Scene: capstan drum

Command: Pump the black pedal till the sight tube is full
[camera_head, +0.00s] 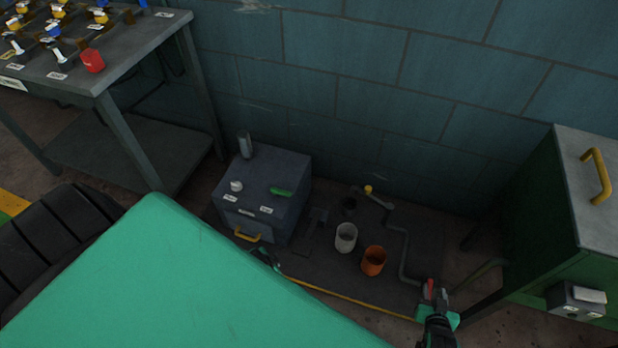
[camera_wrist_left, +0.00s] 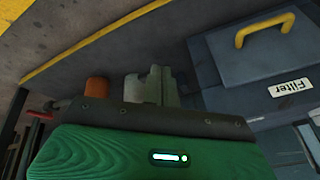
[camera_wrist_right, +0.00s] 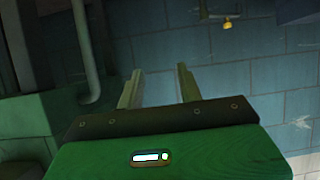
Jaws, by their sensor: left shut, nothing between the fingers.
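A dark blue-grey box (camera_head: 263,190) stands on the floor by the wall. A short grey cylinder (camera_head: 245,144) rises from its top rear left; I cannot tell whether it is the sight tube or how full it is. A dark pedal-like piece (camera_head: 318,216) lies right of the box, too dim to make out surely. My left gripper (camera_head: 268,260) is mostly hidden behind my green arm, near the box's yellow handle (camera_head: 247,236). In the left wrist view its fingers (camera_wrist_left: 156,86) are shut and empty. My right gripper (camera_wrist_right: 158,86) is open and empty; it also shows in the head view (camera_head: 432,292).
A white cup (camera_head: 346,238) and an orange cup (camera_head: 374,261) stand on a dark yellow-edged base (camera_head: 330,268). A grey pipe (camera_head: 404,255) runs down near my right gripper. A green cabinet (camera_head: 540,225) stands right. A workbench (camera_head: 95,75) is left.

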